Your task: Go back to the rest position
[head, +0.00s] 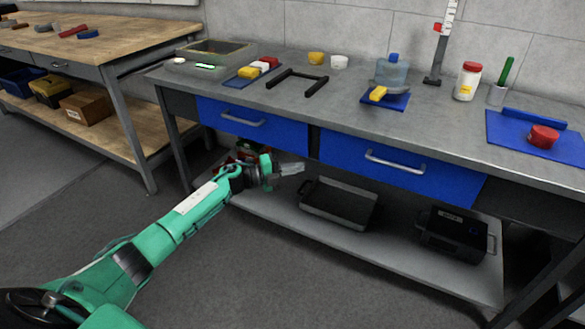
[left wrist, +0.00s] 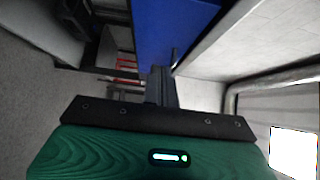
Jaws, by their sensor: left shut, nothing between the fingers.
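My left gripper (head: 291,169) is in the head view, at the end of the green arm that comes in from the lower left. It is shut and empty, in front of the bench below the blue left drawer (head: 250,123). In the left wrist view the shut fingers (left wrist: 161,88) point ahead, with the blue drawer front (left wrist: 170,30) beyond them. My right gripper is not in view.
The grey workbench (head: 440,110) carries a tray, blocks, a black frame and jars. Its lower shelf (head: 390,240) holds a metal tray (head: 338,203) and a black crate (head: 457,236). A wooden bench (head: 135,35) stands at left. The floor in front (head: 270,270) is clear.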

